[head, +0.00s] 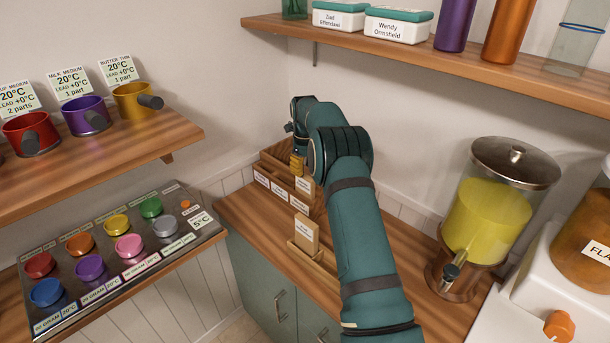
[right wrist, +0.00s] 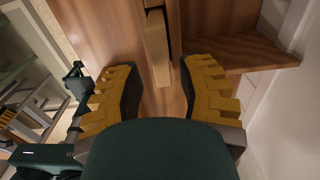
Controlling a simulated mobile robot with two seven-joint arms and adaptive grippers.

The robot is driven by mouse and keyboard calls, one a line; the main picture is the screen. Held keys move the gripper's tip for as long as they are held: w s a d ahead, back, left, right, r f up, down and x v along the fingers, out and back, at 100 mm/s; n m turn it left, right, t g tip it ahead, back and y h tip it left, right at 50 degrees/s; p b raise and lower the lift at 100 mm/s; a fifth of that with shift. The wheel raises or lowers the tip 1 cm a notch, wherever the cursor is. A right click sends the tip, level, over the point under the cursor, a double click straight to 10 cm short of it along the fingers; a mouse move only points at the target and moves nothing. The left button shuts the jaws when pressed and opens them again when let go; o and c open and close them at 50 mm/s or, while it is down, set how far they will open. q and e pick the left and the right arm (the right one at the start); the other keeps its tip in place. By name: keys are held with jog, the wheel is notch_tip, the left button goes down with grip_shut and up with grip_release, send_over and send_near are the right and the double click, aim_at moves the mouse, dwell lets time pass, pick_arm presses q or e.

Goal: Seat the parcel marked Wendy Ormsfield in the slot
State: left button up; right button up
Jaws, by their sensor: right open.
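A white box with a green lid labelled Wendy Ormsfield (head: 397,28) stands on the upper right shelf. On the counter, a tan parcel (head: 306,232) stands upright in a small wooden holder (head: 302,252); its label is too small to read. Another tan block with a label (head: 304,186) stands at the wooden rack (head: 268,166) in the corner. My right gripper (head: 297,163) is at this rack, partly hidden by my arm. In the right wrist view its yellow fingers (right wrist: 160,90) are apart with nothing between them, and a tan upright piece (right wrist: 157,48) lies beyond. My left gripper is not seen.
A drink dispenser (head: 488,210) stands on the counter at right. The shelf above (head: 460,62) holds another lidded box (head: 339,15) and bottles. Cups (head: 85,115) stand on the left shelf, above a tray of coloured jars (head: 110,262).

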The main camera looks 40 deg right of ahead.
notch_tip(320, 180, up, 9)
jog(key=s+a+f+n, duration=0.1)
jog(key=a+f+n, duration=0.4)
jog(key=a+f, duration=0.1)
jog(key=a+f+n+y, duration=0.1)
jog(key=a+f+n, duration=0.4)
jog(key=a+f, duration=0.2)
jog(key=s+a+f+n+t+p, duration=0.1)
jog(key=a+f+n, duration=0.4)
jog(key=f, duration=0.4)
jog(key=shift+s+a+f+y, duration=0.15)
jog(key=shift+s+a+y, duration=0.05)
jog(key=shift+a, duration=0.25)
jog(key=shift+s+a+f+y, duration=0.15)
jog(key=shift+a+y, duration=0.05)
jog(key=shift+a, duration=0.25)
jog(key=s+a+f+n+y, duration=0.1)
jog(key=s+a+f+n, duration=0.4)
jog(key=s+a+n, duration=0.45)
jog(key=s+a+n+t+y, duration=0.1)
jog(key=s+a+n, duration=0.7)
jog(key=s+a, duration=0.5)
jog(key=shift+s+r, duration=0.2)
jog(key=shift+s, duration=0.35)
jog(key=shift+f+n, duration=0.1)
jog(key=shift+n, duration=0.15)
